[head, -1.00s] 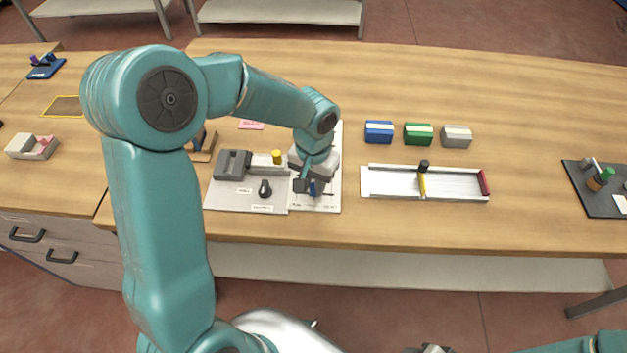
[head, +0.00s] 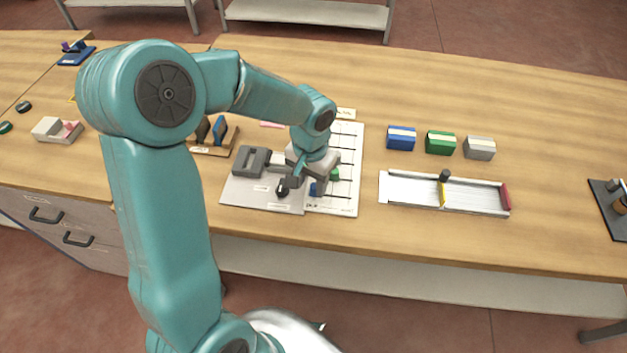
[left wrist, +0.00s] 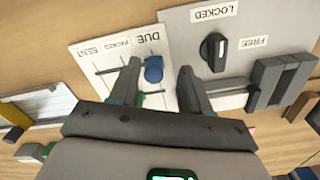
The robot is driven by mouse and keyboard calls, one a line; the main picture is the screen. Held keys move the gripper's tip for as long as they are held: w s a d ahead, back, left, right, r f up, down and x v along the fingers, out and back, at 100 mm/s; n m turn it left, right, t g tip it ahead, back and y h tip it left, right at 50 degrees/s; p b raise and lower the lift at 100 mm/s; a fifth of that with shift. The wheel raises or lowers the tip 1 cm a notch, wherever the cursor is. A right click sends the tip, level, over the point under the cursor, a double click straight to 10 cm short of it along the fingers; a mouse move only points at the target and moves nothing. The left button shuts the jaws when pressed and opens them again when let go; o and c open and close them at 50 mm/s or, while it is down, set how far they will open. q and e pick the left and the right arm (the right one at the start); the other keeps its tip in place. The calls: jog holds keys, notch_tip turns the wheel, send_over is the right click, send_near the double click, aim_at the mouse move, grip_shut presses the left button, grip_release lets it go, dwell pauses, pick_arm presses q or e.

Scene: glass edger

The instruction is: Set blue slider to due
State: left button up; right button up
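The blue slider (head: 314,188) sits at the left, near part of the white board (head: 346,190). In the left wrist view the blue slider (left wrist: 154,70) lines up with the DUE label (left wrist: 149,37), apart from PACKED and SENT. My left gripper (left wrist: 160,68) is over the board, its fingers spread on either side of the slider. The slider lies nearer the finger on the left of that view, with a clear gap to the other; contact cannot be told. The head view also shows my left gripper (head: 304,182). My right gripper is not in view.
A grey panel with a black knob (left wrist: 213,50), labelled LOCKED and FREE, adjoins the board. A green slider (head: 335,174) is just behind the blue one. A white tray (head: 408,201) stands to the right; blue, green and grey boxes (head: 440,142) stand behind it.

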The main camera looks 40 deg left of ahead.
aim_at(311, 186)
pick_arm(q)
jog(key=shift+d, duration=0.1)
jog(key=shift+w+r, duration=0.1)
notch_tip(311, 186, up, 16)
jog(key=shift+p, duration=0.45)
dwell(0.5)
